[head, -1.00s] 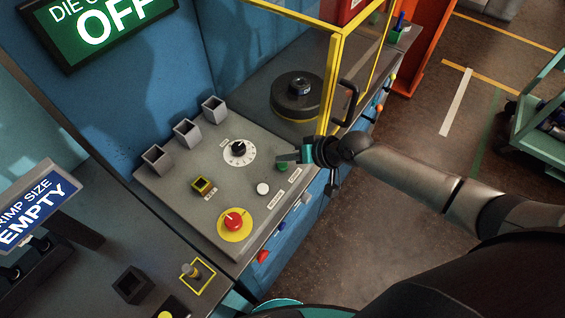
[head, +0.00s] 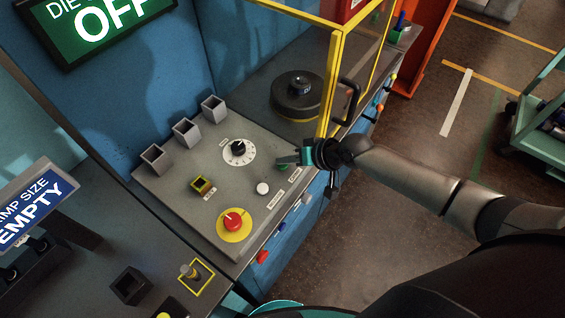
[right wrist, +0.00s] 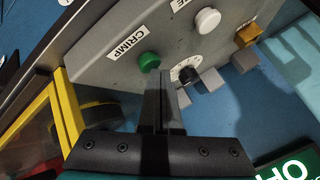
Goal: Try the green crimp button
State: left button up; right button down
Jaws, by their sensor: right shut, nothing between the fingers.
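The green crimp button (right wrist: 149,61) stands on the grey sloped panel beside a white "CRIMP" label (right wrist: 128,42). In the head view it is mostly hidden under my right gripper (head: 279,160). My right gripper is shut and empty, its fingers over the panel from the right. In the right wrist view the closed fingertips (right wrist: 159,74) appear just beside the button; I cannot tell whether they touch it. My left gripper is not in view.
A yellow guard frame (head: 334,85) with a black handle (head: 351,102) stands close to my right gripper. Signs read "OFF" and "EMPTY".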

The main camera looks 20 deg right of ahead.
aim_at(286, 167)
jog(key=shift+f, duration=0.35)
dwell(0.5)
jog(key=shift+r+p, duration=0.65)
jog(key=shift+r, duration=0.25)
notch_tip(286, 167, up, 5)
jog(key=p, duration=0.5)
jog(key=shift+r, duration=0.1)
dwell(0.4)
